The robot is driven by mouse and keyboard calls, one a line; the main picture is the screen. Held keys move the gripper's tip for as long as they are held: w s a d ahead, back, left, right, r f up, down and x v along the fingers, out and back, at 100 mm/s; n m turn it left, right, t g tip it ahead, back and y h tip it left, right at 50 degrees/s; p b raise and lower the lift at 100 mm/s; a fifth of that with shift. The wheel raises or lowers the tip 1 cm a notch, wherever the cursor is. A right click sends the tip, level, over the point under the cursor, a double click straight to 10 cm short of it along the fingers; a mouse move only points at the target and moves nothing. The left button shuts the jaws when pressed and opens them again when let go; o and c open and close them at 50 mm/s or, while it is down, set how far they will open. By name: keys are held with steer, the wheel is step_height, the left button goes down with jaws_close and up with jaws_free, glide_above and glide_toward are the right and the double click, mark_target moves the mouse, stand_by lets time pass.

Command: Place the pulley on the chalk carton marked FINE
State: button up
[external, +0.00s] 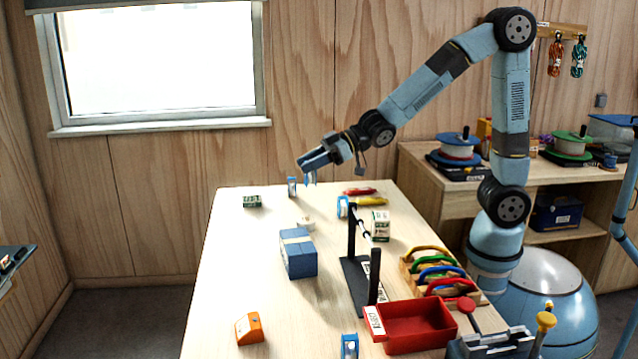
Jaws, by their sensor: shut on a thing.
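A blue box (298,263), a white item (307,222) and an orange block (249,328) stand on the table (235,265). A black stand (356,285), red tray (415,330) and rack of coloured handles (437,270) fill the right side. The left side is mostly clear.

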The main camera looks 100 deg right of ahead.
steer(key=s+a+r+n+g+y, duration=0.1)
steer(key=s+r+n+g+y, duration=0.1)
steer(key=s+r+n+y, duration=0.75)
steer(key=s+a+f+n+g+y, duration=0.1)
steer(key=s+f+g, duration=0.15)
steer(key=s, duration=0.95)
steer(key=s+a+f+n+g, duration=0.15)
steer(key=s+g, duration=0.25)
steer(key=s, duration=0.7)
glide_above(381, 216)
steer(key=shift+d+f, duration=0.15)
steer(key=shift+f, duration=6.65)
steer(key=shift+f, duration=0.1)
